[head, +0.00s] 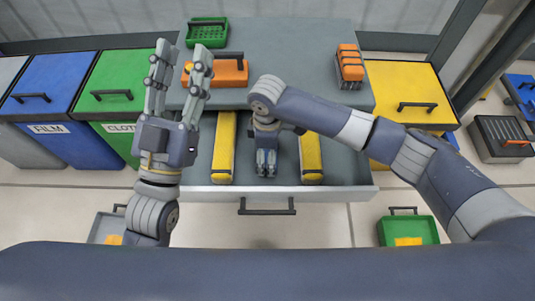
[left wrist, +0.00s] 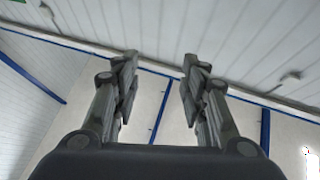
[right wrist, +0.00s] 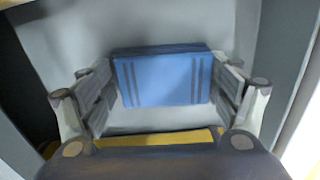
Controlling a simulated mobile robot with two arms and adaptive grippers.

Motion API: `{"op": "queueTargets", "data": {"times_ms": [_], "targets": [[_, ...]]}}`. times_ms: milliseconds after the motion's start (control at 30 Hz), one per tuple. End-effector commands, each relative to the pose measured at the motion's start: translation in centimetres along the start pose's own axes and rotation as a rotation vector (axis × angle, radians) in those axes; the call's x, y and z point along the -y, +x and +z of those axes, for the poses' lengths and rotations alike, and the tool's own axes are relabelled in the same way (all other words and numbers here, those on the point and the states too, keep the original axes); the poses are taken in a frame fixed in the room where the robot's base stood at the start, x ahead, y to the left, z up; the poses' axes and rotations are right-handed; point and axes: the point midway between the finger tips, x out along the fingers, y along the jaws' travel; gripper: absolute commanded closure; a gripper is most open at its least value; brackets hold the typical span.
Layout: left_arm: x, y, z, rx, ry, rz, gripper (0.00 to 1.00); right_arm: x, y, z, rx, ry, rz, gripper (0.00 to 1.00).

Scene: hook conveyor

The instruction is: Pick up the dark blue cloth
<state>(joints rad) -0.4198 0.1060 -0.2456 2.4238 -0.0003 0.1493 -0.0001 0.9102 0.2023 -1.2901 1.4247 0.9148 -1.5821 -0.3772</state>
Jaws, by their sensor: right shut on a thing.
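The dark blue cloth (right wrist: 163,80) is a folded block with darker stripes, between the fingers of my right gripper (right wrist: 162,95) in the right wrist view. My right gripper (head: 266,170) reaches down into the open drawer (head: 345,172) in the head view, shut on the cloth, and hides most of it there. My left gripper (head: 180,72) is raised above the left side of the drawer and work surface, open and empty. In the left wrist view its fingers (left wrist: 160,85) stand apart with only wall and ceiling beyond.
Yellow bars (head: 224,148) (head: 311,158) lie in the drawer on both sides of my right gripper. An orange box (head: 230,75), a green crate (head: 207,33) and a basket of orange things (head: 349,65) stand on the grey top (head: 290,60). Lidded bins (head: 118,80) flank it.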

Motion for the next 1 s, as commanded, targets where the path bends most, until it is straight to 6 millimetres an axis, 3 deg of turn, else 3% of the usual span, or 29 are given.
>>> {"op": "queueTargets", "data": {"times_ms": [267, 367, 667, 1000], "targets": [[0.0, 0.1, 0.3, 0.022, 0.0, 0.0, 0.6, 0.0, -0.4, 0.0, 0.0, 0.0, 0.0, 0.41], [0.2, 0.0, 1.5, 0.085, 0.003, -0.004, 0.6, 0.0, -0.9, 0.0, -0.001, 0.0, 0.0, 0.41], [1.0, -1.5, 6.9, 0.388, 0.014, -0.02, 0.6, 0.0, -4.2, 0.0, -0.001, 0.0, 0.0, 0.41], [2.1, -6.6, 13.0, 0.789, 0.022, -0.044, 0.6, -0.1, -8.2, 0.0, 0.0, 0.0, 0.001, 0.41]]}}
